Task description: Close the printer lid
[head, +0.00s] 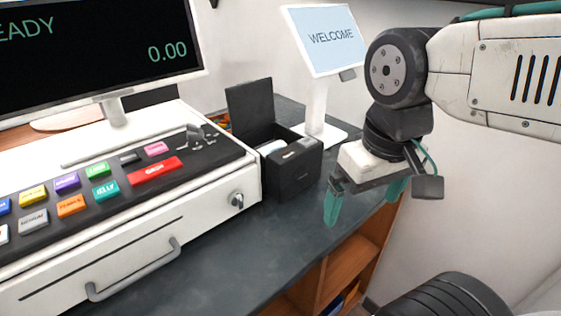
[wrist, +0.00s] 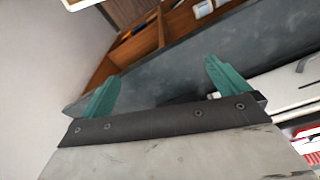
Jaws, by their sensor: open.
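The black printer (head: 292,165) stands on the dark counter in the head view, between the cash register and the white stand of the screen. Its lid (head: 251,108) is up, standing nearly upright at the back left. A white paper roll (head: 272,147) shows partly inside. My gripper (head: 362,200) is open and empty, to the right of the printer and apart from it, near the counter's right edge. Its green fingers point downward. In the wrist view the open fingers (wrist: 160,85) show with nothing between them; I cannot make out the printer lid there.
The cash register (head: 130,190) with coloured keys and a drawer fills the left. A "WELCOME" screen (head: 330,38) stands behind the printer. The dark counter (head: 265,240) is clear in front of the printer. Wooden shelves (head: 350,250) lie below its edge; they also show in the wrist view (wrist: 180,32).

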